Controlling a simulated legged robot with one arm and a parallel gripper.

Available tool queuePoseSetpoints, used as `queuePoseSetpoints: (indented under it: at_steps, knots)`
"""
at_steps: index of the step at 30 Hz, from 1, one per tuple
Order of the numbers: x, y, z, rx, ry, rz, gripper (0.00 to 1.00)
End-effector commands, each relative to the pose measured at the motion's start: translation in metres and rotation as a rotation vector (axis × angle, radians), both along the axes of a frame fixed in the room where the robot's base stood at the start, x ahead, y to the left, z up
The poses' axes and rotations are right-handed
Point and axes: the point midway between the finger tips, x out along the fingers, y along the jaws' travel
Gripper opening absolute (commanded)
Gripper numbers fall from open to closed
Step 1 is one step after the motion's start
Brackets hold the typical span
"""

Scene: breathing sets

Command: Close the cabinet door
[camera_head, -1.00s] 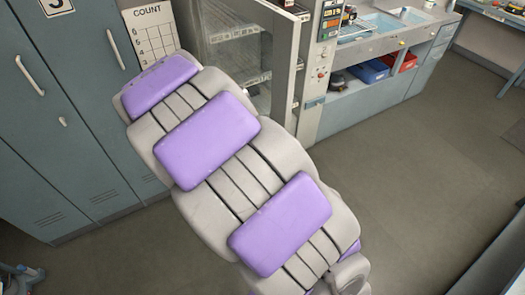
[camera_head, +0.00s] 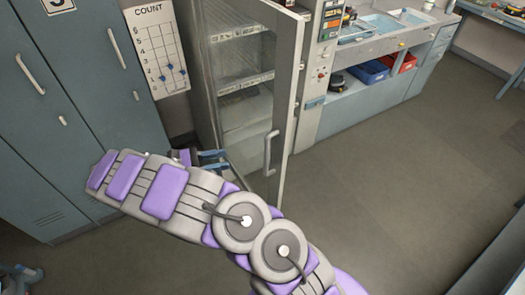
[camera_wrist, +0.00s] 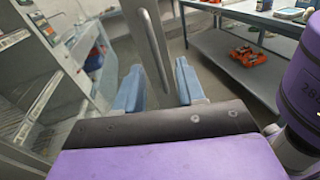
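The tall grey cabinet (camera_head: 205,75) stands with its door (camera_head: 290,95) swung open toward me. A vertical bar handle (camera_head: 270,153) is on the door. Wire shelves (camera_head: 242,80) show inside. My gripper (camera_head: 212,158), with blue fingers, is low in front of the opening, left of the handle, partly behind my purple and grey arm. In the wrist view, the handle (camera_wrist: 150,40) appears between the two spread fingers (camera_wrist: 158,85). The fingers are apart and empty; I cannot tell how far the handle is from them.
Blue-grey lockers (camera_head: 75,100) stand at left, with a COUNT board (camera_head: 157,50) beside the cabinet. A control panel (camera_head: 325,55) and a workbench (camera_head: 385,45) with blue (camera_head: 368,71) and red (camera_head: 402,62) bins stand right. The floor (camera_head: 400,170) at right is clear.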

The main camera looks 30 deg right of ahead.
Motion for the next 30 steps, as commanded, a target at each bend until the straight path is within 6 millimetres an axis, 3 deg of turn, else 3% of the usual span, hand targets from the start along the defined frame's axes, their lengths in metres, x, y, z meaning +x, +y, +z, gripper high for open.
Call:
queuePoseSetpoints:
  at_steps: [4,9,12,20,30]
  knots:
    - [0.007,0.014,-0.019,-0.023,0.049,0.048,0.39]
    - [0.010,0.024,-0.026,-0.036,0.067,0.071,0.39]
    - [0.010,0.020,-0.027,-0.040,0.070,0.071,0.39]
    - [0.004,-0.022,-0.027,-0.043,0.069,0.068,0.39]
    - [-0.005,-0.092,-0.026,-0.039,0.070,0.066,0.39]
